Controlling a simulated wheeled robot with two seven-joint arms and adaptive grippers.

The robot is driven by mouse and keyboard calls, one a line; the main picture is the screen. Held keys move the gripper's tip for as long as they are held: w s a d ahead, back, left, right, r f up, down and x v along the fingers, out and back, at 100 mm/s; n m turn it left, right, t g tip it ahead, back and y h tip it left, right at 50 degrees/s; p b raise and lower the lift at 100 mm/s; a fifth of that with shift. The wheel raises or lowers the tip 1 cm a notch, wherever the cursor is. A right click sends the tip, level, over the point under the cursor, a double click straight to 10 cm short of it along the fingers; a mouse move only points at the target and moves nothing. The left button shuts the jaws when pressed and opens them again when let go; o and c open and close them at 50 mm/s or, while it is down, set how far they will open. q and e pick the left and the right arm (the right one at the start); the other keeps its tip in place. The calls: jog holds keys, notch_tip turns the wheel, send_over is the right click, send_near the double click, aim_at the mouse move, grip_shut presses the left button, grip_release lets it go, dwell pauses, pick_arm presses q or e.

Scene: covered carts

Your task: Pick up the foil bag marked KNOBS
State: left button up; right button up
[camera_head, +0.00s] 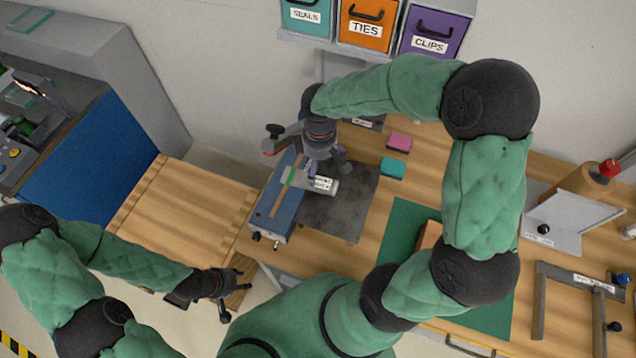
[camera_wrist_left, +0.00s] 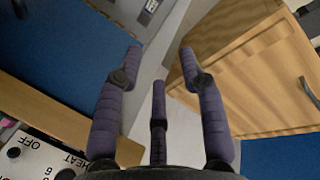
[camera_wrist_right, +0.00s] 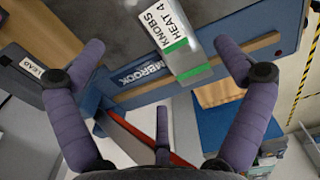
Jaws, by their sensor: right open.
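The grey foil bag (camera_wrist_right: 180,52) has a white label reading KNOBS HEAT 4 and a green stripe. In the right wrist view it lies at the edge of the blue machine, between my right gripper's spread fingers. In the head view the bag (camera_head: 324,184) is partly hidden under my right gripper (camera_head: 318,163), which is above it. The right gripper (camera_wrist_right: 160,58) is open, with nothing held. My left gripper (camera_head: 232,292) hangs low at the left, away from the bag. In the left wrist view its fingers (camera_wrist_left: 160,62) are apart and empty.
The blue machine (camera_head: 275,205) and dark plate (camera_head: 340,212) stand on the wooden bench. Pink (camera_head: 399,142) and teal (camera_head: 393,168) blocks lie behind. A green mat (camera_head: 398,228) lies to the right. Labelled bins (camera_head: 365,27) hang above. A wooden cart top (camera_head: 185,212) is clear.

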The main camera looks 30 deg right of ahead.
aim_at(319, 178)
notch_tip(319, 178, down, 7)
jog(key=shift+f+b, duration=0.15)
jog(key=shift+b, duration=0.45)
jog(key=c, duration=1.1)
